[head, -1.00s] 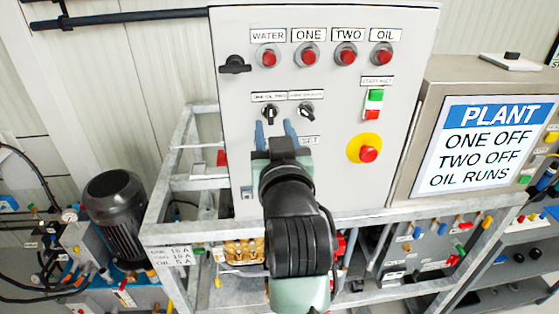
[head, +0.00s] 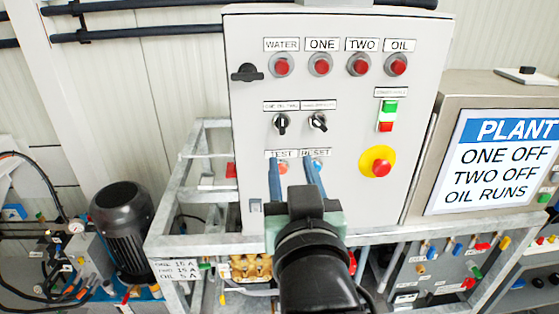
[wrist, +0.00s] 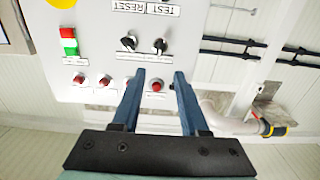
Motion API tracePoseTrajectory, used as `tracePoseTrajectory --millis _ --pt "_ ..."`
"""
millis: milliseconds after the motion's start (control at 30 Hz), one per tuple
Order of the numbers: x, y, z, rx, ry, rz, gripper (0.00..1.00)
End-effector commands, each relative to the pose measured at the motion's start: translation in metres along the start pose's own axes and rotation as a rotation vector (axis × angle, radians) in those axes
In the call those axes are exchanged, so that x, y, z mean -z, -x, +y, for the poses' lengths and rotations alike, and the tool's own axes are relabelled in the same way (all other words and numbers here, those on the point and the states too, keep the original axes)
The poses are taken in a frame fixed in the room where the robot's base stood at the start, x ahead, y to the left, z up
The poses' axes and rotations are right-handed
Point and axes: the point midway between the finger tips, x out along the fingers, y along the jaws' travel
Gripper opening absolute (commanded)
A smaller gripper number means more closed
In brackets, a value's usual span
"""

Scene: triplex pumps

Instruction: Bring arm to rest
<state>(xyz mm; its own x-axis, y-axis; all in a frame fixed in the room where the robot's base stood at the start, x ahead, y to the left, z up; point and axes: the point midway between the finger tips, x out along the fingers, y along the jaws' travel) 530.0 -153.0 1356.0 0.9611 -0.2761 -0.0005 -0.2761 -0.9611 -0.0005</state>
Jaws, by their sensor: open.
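My gripper (head: 296,170) is open and empty, its two blue fingers pointing at the grey control panel (head: 345,205). In the head view the fingers overlap the area just below the TEST and RESET labels, in front of a red and a blue button. I cannot tell whether they touch the panel there. In the wrist view my gripper (wrist: 158,80) shows with its fingers apart, and the panel (wrist: 150,50) appears upside down beyond them. A red button (wrist: 157,86) shows between the fingertips.
A yellow-backed red stop button (head: 380,163) sits right on the panel. The PLANT sign box (head: 505,160) stands at the right, reading ONE OFF, TWO OFF, OIL RUNS. A galvanized frame (head: 185,185) and a black motor (head: 122,215) are at the left.

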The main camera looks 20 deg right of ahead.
Motion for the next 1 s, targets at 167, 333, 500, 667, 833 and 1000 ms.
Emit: tracePoseTrajectory --millis 167,333,500,667,833,1000 --pt "0.005 0.0 -0.003 0.005 0.0 0.013 0.44" --pt "0.065 0.01 -0.035 0.061 -0.001 0.179 0.44" --pt "0.161 0.05 -0.084 0.159 -0.033 0.466 0.44" --pt "0.226 0.098 -0.113 0.23 -0.079 0.688 0.44" --pt "0.256 0.127 -0.122 0.262 -0.109 0.799 0.44" --pt "0.259 0.13 -0.123 0.265 -0.113 0.812 0.44"
